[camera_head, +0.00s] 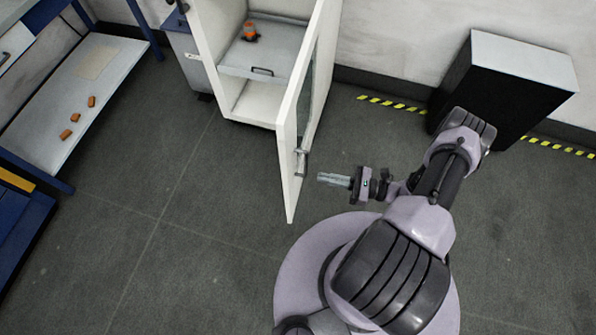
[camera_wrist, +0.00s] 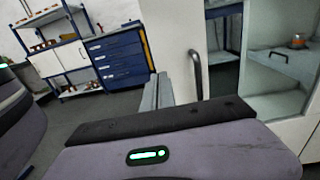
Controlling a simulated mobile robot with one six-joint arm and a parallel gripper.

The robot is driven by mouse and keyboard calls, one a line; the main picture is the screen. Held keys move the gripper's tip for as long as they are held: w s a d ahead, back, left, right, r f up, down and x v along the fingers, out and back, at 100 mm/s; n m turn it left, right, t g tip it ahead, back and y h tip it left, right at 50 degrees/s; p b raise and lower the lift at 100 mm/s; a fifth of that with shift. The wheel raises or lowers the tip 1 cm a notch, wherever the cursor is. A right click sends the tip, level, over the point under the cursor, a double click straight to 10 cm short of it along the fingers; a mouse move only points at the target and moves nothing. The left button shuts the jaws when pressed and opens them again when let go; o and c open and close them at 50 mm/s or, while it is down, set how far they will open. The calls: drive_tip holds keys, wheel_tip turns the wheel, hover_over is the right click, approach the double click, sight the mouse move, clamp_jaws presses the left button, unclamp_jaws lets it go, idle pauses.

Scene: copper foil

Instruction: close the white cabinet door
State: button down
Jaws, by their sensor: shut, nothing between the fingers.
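The white cabinet door (camera_head: 292,140) stands wide open in the head view, swung out from the right side of the white cabinet (camera_head: 250,108). It has a glass panel and a metal handle (camera_head: 301,162) near its free end. My gripper (camera_head: 322,178) is shut and empty, just right of the door's handle side, with a small apparent gap. In the wrist view the gripper fingers (camera_wrist: 158,92) point toward the door (camera_wrist: 172,40), left of the handle (camera_wrist: 197,75). Whether they touch the door cannot be told there.
An orange-and-black item (camera_head: 249,31) sits on the cabinet's shelf. A black box with a grey top (camera_head: 520,58) stands at the right wall. A blue-framed shelf (camera_head: 75,105) with several orange pieces stands at left. The floor left of the door is clear.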

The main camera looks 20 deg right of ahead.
sight(289, 171)
drive_tip(key=b+x, duration=0.1)
drive_tip(key=x, duration=0.7)
drive_tip(key=shift+w+a+b, duration=0.15)
drive_tip(key=shift+a+b, duration=0.15)
drive_tip(key=shift+a, duration=0.05)
